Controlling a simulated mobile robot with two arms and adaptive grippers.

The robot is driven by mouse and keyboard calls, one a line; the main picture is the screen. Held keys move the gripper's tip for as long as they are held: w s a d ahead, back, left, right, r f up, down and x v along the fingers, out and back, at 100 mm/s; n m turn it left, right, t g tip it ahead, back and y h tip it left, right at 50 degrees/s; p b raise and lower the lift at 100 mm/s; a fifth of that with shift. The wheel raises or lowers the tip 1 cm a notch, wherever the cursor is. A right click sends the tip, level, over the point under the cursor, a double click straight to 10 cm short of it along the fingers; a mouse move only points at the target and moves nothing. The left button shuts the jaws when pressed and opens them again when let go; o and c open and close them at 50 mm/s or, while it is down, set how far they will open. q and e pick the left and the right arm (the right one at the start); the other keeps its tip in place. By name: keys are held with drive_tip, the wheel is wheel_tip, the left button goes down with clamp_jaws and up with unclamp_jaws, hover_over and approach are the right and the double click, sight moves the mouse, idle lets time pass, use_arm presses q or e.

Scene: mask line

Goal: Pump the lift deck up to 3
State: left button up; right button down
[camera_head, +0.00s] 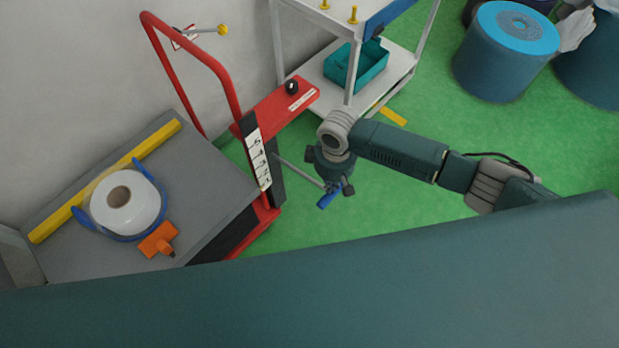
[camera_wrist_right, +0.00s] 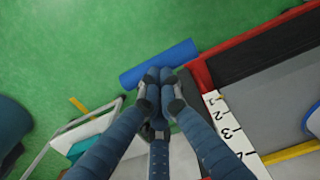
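The lift cart has a grey deck (camera_head: 85,240) and a red frame with a push handle (camera_head: 190,50). A white number strip (camera_head: 258,160) stands at the deck's right corner; its numbers also show on the strip in the right wrist view (camera_wrist_right: 222,125). I cannot read the deck's level against it. The pump lever ends in a blue grip (camera_head: 327,200), seen in the right wrist view as a blue cylinder (camera_wrist_right: 185,54). My right gripper (camera_wrist_right: 160,78) has its fingertips together, overlapping the blue grip's near edge; I cannot tell if they touch. My left gripper is not in view.
On the deck lie a white roll (camera_head: 148,212) in a blue holder, an orange block (camera_head: 158,240) and a yellow bar (camera_head: 105,178). A white rack (camera_head: 313,88) with a teal bin (camera_head: 370,68) stands behind. Green floor is clear between.

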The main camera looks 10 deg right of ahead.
wheel_tip(320, 180, down, 13)
drive_tip(key=b, duration=0.7)
drive_tip(key=shift+w+a+b, duration=0.2)
drive_tip(key=shift+w+b, duration=0.05)
drive_tip(key=shift+b, duration=0.15)
idle(0.3)
drive_tip(key=shift+r, duration=0.15)
drive_tip(key=r+p, duration=1.4)
drive_tip(key=p, duration=0.2)
drive_tip(key=shift+s+d+r, duration=0.25)
drive_tip(key=shift+s+r, duration=0.1)
drive_tip(key=shift+r, duration=0.05)
drive_tip(key=shift+f, duration=0.1)
wheel_tip(320, 180, down, 15)
drive_tip(key=b, duration=1.1)
drive_tip(key=shift+w+a+b, duration=0.25)
drive_tip(key=shift+w+b, duration=0.05)
drive_tip(key=shift+w, duration=0.05)
idle(0.4)
drive_tip(key=shift+r, duration=0.2)
